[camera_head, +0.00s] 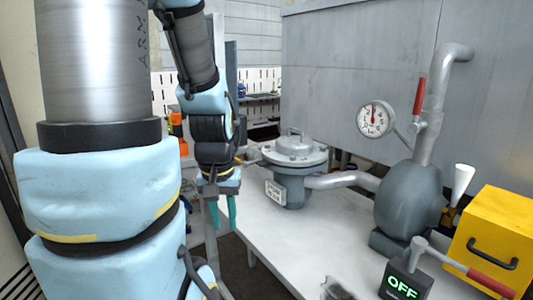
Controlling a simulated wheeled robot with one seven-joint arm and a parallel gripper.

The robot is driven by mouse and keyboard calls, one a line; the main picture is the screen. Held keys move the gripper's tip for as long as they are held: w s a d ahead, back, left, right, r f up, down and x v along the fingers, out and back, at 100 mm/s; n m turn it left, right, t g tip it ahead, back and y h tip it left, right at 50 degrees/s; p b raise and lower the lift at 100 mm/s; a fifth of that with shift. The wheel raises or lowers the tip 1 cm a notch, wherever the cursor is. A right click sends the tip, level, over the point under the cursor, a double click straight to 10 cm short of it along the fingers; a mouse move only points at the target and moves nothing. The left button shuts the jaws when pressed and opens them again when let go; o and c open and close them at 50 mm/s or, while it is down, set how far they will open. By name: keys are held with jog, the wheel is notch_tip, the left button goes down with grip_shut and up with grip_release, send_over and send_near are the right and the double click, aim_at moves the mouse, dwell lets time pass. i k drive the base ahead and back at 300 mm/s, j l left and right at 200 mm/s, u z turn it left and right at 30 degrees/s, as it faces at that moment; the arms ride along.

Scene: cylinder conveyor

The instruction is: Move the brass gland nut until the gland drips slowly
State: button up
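A dark grey rounded pump body (408,200) stands at the right of the table, fed by a grey pipe (345,181). A small brass-coloured part (447,215) shows at its right side, partly hidden by the pump and a white cone; I cannot tell whether it is the gland nut. No drip can be made out. My gripper (222,212) hangs fingers down at the table's left edge, well left of the pump. Its two teal fingers are apart with nothing seen between them.
A grey lidded vessel (294,160) stands between my gripper and the pump. A pressure gauge (376,118), red-handled lever (418,97), yellow box (497,238), "OFF" display (403,288) and red-handled bar (490,282) crowd the right. The table's middle (310,240) is clear.

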aim_at(449, 213)
jog(key=z, duration=1.4)
jog(key=u, duration=0.45)
